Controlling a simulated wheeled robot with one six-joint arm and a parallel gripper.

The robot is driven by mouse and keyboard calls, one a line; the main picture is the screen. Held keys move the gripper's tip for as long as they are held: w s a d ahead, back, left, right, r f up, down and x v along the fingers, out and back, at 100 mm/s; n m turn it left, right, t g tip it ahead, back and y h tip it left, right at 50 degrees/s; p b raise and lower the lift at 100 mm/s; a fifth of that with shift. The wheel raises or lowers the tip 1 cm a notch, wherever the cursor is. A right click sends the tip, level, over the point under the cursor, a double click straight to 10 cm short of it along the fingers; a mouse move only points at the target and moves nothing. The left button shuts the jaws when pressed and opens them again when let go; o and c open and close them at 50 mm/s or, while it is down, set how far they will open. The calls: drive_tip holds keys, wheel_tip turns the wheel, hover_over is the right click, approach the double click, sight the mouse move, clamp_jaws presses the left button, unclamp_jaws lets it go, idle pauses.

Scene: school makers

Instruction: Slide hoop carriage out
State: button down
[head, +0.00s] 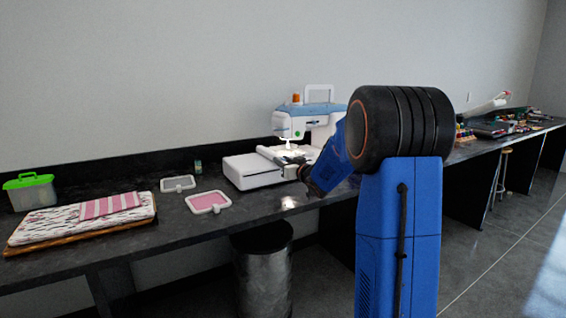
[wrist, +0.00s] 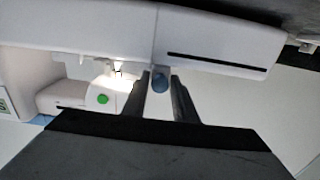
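The white and blue embroidery machine (head: 322,112) stands on the dark counter, its lamp lit over the needle area. Its flat white unit (head: 250,172) extends to the left; in the wrist view this unit (wrist: 215,35) has a long dark slot. A pale hoop carriage bar (head: 268,153) lies across the unit near the needle. My gripper (head: 292,160) is at the front of the machine beside it. In the wrist view its dark fingers (wrist: 160,76) stand apart on both sides of a small blue-grey knob (wrist: 160,84). Contact with the knob cannot be made out.
To the left lie a pink framed hoop (head: 208,202), a smaller white hoop (head: 178,184), a folded fabric stack (head: 82,222) and a green-lidded box (head: 30,192). The counter just left of the machine is mostly clear.

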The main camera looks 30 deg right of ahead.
drive_tip(key=a, duration=1.6)
drive_tip(key=shift+s+a, duration=0.3)
drive_tip(key=shift+a, duration=0.1)
drive_tip(key=c, duration=1.6)
unclamp_jaws()
drive_tip(key=shift+a, duration=0.15)
drive_tip(key=shift+s, duration=0.1)
drive_tip(key=s, duration=1.7)
drive_tip(key=shift+s+d, duration=0.1)
drive_tip(key=shift+d, duration=0.25)
